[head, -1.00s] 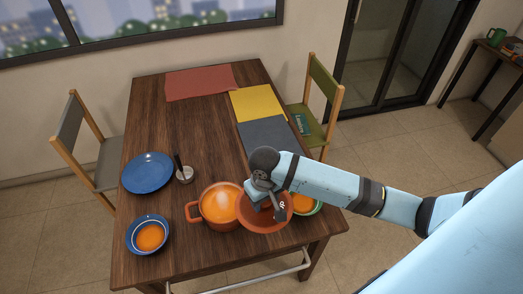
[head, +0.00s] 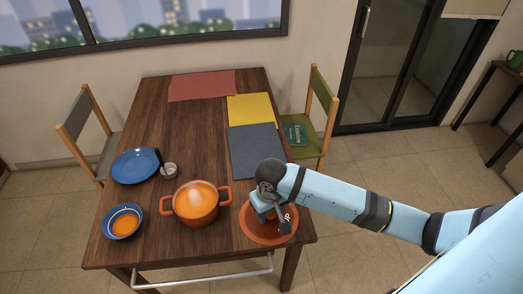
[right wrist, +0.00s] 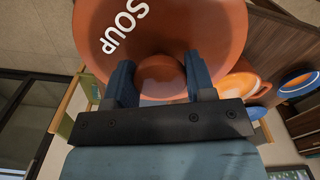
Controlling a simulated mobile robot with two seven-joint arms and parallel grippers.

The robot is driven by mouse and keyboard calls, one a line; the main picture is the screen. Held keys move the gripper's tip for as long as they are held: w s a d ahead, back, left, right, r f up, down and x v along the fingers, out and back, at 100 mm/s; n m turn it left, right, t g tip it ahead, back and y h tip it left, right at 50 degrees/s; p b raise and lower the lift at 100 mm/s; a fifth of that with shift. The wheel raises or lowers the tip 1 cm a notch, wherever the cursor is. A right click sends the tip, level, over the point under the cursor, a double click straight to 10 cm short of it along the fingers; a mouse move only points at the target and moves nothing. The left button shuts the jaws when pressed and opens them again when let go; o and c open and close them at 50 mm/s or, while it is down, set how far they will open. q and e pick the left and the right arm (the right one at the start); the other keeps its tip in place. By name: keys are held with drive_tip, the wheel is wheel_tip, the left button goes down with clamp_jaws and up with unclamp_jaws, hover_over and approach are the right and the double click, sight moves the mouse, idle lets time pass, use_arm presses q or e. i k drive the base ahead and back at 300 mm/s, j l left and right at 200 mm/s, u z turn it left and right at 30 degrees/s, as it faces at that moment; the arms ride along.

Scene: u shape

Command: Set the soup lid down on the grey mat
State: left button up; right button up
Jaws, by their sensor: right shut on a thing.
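The soup lid (head: 262,232) is an orange-brown disc held above the table's front right, just right of the soup pot (head: 196,203). In the right wrist view the lid (right wrist: 205,30) carries the word SOUP. My right gripper (right wrist: 160,75) is shut on the lid's round knob, one finger on each side; in the head view the gripper (head: 268,212) partly covers the lid. The grey mat (head: 257,150) lies bare at the table's right side, farther back than the lid. My left gripper is not in view.
The pot is open, full of orange soup. A yellow mat (head: 251,109) and a red mat (head: 203,85) lie behind the grey one. A blue plate (head: 135,165), a small cup (head: 170,170) and a soup bowl (head: 123,222) stand left. A green chair (head: 318,115) stands right.

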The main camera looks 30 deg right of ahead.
sight(256, 148)
drive_tip(key=k+l+u, duration=0.2)
drive_tip(key=l, duration=0.2)
drive_tip(key=k+l+u, duration=0.15)
drive_tip(key=l, duration=0.25)
drive_tip(key=l+u, duration=0.15)
drive_tip(key=l, duration=0.15)
drive_tip(key=k+l+u, duration=0.15)
drive_tip(key=l, duration=0.15)
drive_tip(key=k+l+u, duration=0.15)
drive_tip(key=l, duration=0.15)
drive_tip(key=l+u, duration=0.4)
drive_tip(key=l, duration=0.5)
drive_tip(key=l+u, duration=0.35)
drive_tip(key=l, duration=0.5)
drive_tip(key=i+l, duration=0.1)
drive_tip(key=l, duration=0.25)
drive_tip(key=i+l+u, duration=0.1)
drive_tip(key=l, duration=0.2)
